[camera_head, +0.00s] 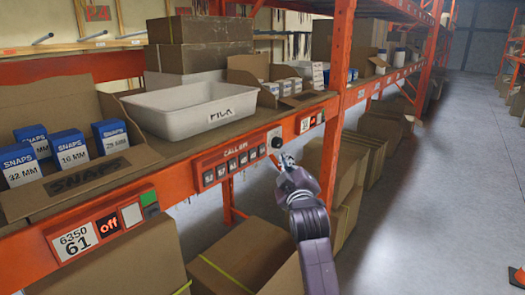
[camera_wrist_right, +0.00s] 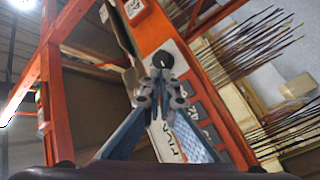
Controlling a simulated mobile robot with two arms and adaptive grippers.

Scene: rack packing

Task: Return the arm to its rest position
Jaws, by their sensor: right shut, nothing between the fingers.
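My right arm comes up from the bottom of the head view. Its gripper (camera_head: 284,160) is just in front of the orange shelf beam, near a round dark button (camera_head: 277,142) at the right end of the call panel (camera_head: 233,165). In the right wrist view the gripper (camera_wrist_right: 162,85) is shut, with its fingertips together and nothing between them. The dark round button (camera_wrist_right: 163,60) shows just beyond the tips; I cannot tell whether they touch it. My left gripper is not in view.
The shelf holds a white bin (camera_head: 190,108), a carton of blue-and-white boxes (camera_head: 70,145) and stacked brown cartons (camera_head: 200,30). Large cardboard boxes (camera_head: 240,250) stand below. An orange upright (camera_head: 337,75) rises right of the gripper.

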